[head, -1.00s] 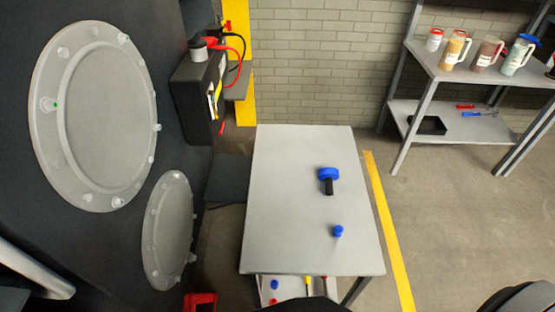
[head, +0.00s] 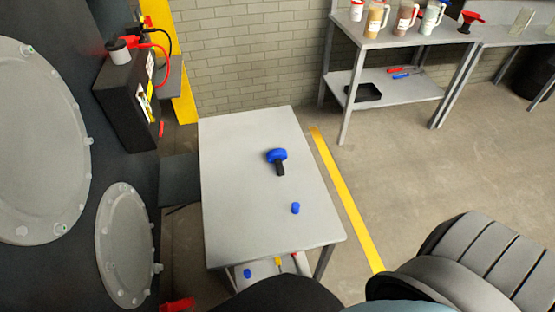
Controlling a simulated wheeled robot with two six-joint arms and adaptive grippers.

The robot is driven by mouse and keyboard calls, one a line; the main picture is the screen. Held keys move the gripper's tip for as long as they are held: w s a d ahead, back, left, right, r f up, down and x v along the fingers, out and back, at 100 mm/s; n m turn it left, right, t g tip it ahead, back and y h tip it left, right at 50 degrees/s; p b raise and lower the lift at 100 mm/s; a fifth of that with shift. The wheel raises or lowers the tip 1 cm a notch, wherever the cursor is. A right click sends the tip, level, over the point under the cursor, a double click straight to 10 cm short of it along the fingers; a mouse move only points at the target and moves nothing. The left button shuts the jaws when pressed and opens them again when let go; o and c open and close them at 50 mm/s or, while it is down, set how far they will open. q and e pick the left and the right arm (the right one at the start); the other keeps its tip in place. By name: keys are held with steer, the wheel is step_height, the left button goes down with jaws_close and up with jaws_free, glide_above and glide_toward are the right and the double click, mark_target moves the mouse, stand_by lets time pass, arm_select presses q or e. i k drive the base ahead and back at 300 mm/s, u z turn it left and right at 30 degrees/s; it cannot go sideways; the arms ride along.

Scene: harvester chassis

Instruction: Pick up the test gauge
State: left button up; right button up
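A blue and black piece (head: 277,161), which looks like the test gauge, lies on the grey table (head: 228,180) in the head view. It has a round blue head and a short black stem pointing towards the front of the table. A small blue cap-like part (head: 295,208) stands nearer the front right of the same table. Neither of my grippers is in view, so I cannot see whether they are open or shut.
Round grey covers, one of them the lower cover (head: 125,245), are on the dark chassis at left. A black box (head: 130,100) with cables is beside it. A shelf (head: 400,95) with jugs stands at back right. The tabletop is mostly clear. Large dark rounded shapes fill the bottom right.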

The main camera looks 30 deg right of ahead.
mark_target(276, 156)
steer(key=k, duration=1.65)
steer(key=z, duration=1.8)
steer(key=i, duration=4)
steer(key=u, duration=3.8)
steer(key=i, duration=0.25)
steer(key=u, duration=0.25)
